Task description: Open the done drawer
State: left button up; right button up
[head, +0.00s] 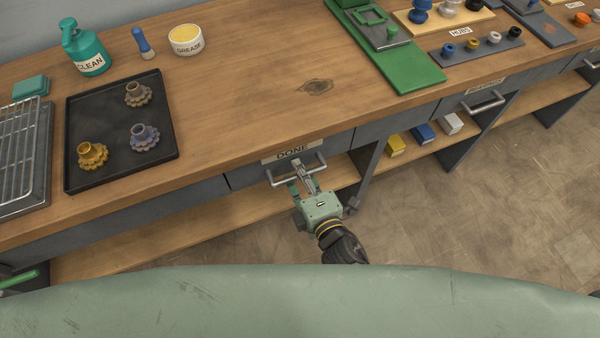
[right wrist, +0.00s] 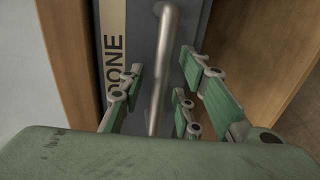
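The done drawer (head: 252,176) is a dark grey drawer under the workbench edge, with a DONE label (head: 291,152) above its metal bar handle (head: 297,171). It looks closed, level with the fronts beside it. My right gripper (head: 302,178) is at the handle. In the right wrist view the handle (right wrist: 166,60) runs between the spread green fingers of the right gripper (right wrist: 161,66). I see gaps between the bar and the fingers, so it is not gripped. My left gripper is not clearly seen.
A black tray (head: 112,168) with several flanged parts lies on the bench top (head: 240,95), near a wire rack (head: 22,150). Another handled drawer (head: 485,102) is to the right. A wooden lower shelf (head: 190,225) runs below. The floor (head: 470,210) at right is clear.

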grip_shut()
dwell(0.3)
jog(key=shift+d, duration=0.1)
